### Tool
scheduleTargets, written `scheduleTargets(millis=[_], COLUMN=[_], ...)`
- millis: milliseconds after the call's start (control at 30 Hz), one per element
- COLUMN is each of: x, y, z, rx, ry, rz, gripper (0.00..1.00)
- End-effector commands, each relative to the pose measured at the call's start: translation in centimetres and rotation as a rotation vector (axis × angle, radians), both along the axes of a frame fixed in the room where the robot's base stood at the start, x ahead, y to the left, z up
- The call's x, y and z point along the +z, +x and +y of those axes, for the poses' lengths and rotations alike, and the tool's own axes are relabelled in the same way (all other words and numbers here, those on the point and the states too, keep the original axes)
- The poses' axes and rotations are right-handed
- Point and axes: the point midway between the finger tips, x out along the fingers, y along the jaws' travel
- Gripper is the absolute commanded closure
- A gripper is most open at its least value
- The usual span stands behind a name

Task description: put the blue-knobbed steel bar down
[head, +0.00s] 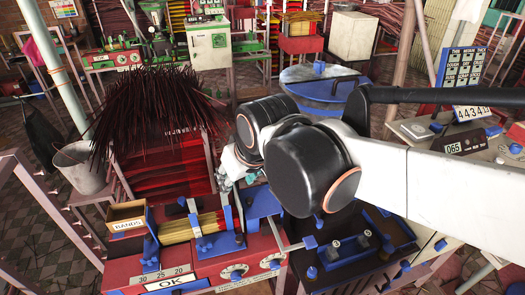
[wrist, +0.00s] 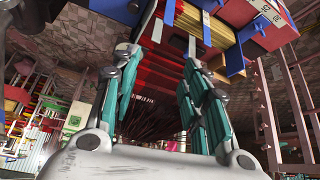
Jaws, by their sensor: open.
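A slim grey steel bar (head: 295,246) with a blue knob (head: 310,242) at its right end shows at the front of the red machine (head: 215,268), in the head view. I cannot tell exactly what it rests on. My gripper (head: 226,176) is to its upper left, partly hidden behind my black wrist joints. In the wrist view my gripper (wrist: 165,62) has its teal fingers spread apart, with no bar clearly held between them. The red machine with its yellow sticks (wrist: 207,25) is beyond the fingertips there.
A bundle of dark incense sticks (head: 155,110) stands over a red rack behind the machine. A "BANDS" box (head: 127,215) is at the left. A dark tray with blue edging (head: 350,250) lies to the right. A round blue table (head: 325,85) stands behind.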

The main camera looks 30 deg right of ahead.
Motion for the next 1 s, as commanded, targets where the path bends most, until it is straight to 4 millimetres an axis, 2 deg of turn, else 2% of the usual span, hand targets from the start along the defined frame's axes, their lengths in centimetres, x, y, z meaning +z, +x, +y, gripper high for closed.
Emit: scheduleTargets(millis=[33, 100, 333, 500, 1000], x=[0.0, -0.1, -0.6, -0.8, -1.4], y=[-1.4, -2.9, -6.0, -6.7, -6.6], z=[-0.6, -1.1, -2.2, -2.5, -2.5], rx=[-0.014, -0.029, -0.066, -0.074, -0.074], ry=[0.001, 0.004, 0.008, 0.009, 0.009], rz=[-0.014, -0.032, -0.075, -0.085, -0.085], gripper=[0.59, 0.59, 0.59, 0.59, 0.59])
